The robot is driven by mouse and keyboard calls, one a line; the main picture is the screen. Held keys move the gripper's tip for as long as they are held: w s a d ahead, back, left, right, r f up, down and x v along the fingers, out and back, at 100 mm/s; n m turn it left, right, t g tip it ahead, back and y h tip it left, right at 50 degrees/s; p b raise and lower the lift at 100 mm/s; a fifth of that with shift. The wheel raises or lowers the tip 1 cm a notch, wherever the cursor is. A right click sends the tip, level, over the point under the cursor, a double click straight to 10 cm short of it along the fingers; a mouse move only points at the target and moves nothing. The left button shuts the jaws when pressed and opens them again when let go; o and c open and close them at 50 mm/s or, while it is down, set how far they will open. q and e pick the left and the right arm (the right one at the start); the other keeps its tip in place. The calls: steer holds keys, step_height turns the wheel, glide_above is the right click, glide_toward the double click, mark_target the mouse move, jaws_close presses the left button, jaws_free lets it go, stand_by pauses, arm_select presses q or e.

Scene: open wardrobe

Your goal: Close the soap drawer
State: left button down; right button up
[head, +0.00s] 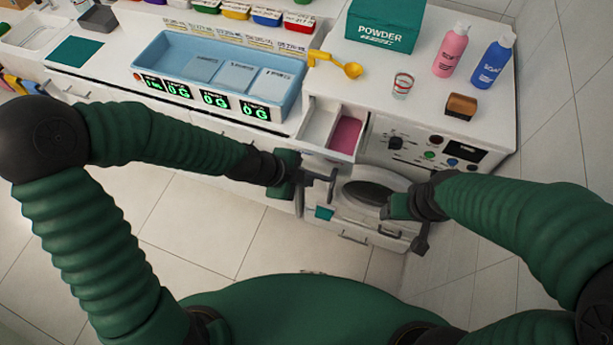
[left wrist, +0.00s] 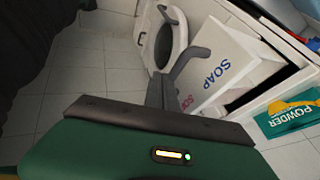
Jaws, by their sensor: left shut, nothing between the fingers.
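The soap drawer (head: 345,137) is pulled out of the white washing machine (head: 440,100), with a white and a pink compartment showing. In the left wrist view its white front (left wrist: 228,62) reads SOAP and looks tilted. My left gripper (head: 331,184) is shut and empty, just in front of and below the drawer front. In the left wrist view its fingers (left wrist: 182,48) lie close beside that front; I cannot tell whether they touch it. My right gripper (head: 421,240) is low in front of the machine, right of its round door (head: 369,193); its jaws are too small to judge.
On the machine top stand a green powder box (head: 385,25), a yellow scoop (head: 335,63), a small glass (head: 402,86), a brown block (head: 461,106), a pink bottle (head: 451,50) and a blue bottle (head: 493,61). A blue tray (head: 283,101) lies left. The tiled floor is clear.

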arm_select(q)
steer(key=shift+w+d+f, duration=0.1)
steer(key=shift+w, duration=0.35)
arm_select(e)
steer(key=shift+r, duration=0.15)
arm_select(q)
steer(key=shift+w, duration=0.1)
